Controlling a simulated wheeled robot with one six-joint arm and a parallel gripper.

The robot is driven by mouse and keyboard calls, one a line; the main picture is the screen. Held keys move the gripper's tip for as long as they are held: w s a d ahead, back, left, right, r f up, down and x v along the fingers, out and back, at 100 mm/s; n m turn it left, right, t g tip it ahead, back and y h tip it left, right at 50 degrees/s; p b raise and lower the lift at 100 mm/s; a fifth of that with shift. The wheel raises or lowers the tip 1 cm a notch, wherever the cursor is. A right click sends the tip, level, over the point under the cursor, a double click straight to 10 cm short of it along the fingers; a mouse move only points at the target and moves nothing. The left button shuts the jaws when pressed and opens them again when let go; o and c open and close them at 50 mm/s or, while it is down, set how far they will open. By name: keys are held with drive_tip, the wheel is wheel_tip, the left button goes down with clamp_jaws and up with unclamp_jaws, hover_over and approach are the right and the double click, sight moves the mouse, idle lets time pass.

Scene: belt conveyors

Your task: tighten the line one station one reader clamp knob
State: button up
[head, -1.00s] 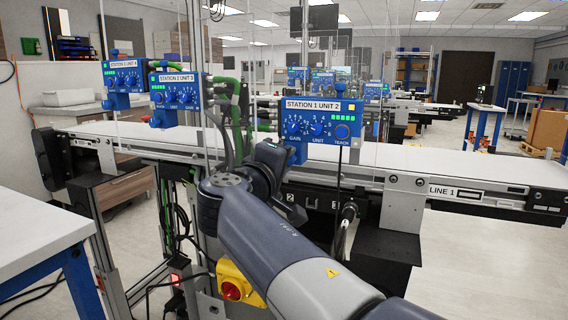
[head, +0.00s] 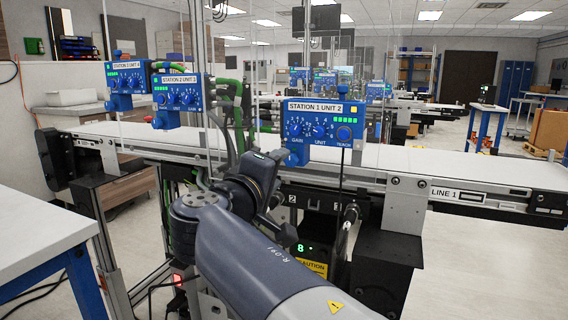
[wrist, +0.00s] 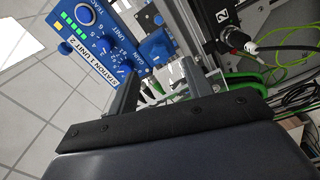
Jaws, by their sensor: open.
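The station 1 unit 2 reader (head: 322,122) is a blue box with dials and green lights, above the line 1 belt. In the wrist view the reader (wrist: 90,45) appears tilted at upper left. A blue knob-like part (wrist: 155,46) shows beside it, just beyond my fingertips; I take it for the clamp knob. My gripper (wrist: 157,82) is open, its two grey fingers apart and pointing toward that part, with no contact visible. In the head view my wrist is left of and below the reader, and the fingers cannot be made out.
The line 1 belt (head: 470,168) runs behind the reader. Two station 2 readers stand to the left, one being unit 3 (head: 180,92). Green cables (wrist: 270,75) and a connector (wrist: 235,38) lie right of the fingers. Clear panels and posts surround the readers. A white table (head: 35,230) stands at left.

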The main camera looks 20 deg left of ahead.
sight(289, 161)
drive_tip(key=s, duration=0.5)
drive_tip(key=shift+s+a, duration=0.2)
drive_tip(key=shift+s, duration=0.1)
drive_tip(key=w, duration=0.7)
drive_tip(key=w+d, duration=0.1)
drive_tip(key=w, duration=0.2)
drive_tip(key=shift+w+b, duration=0.3)
drive_tip(key=shift+b, duration=0.05)
drive_tip(key=shift+w, duration=0.15)
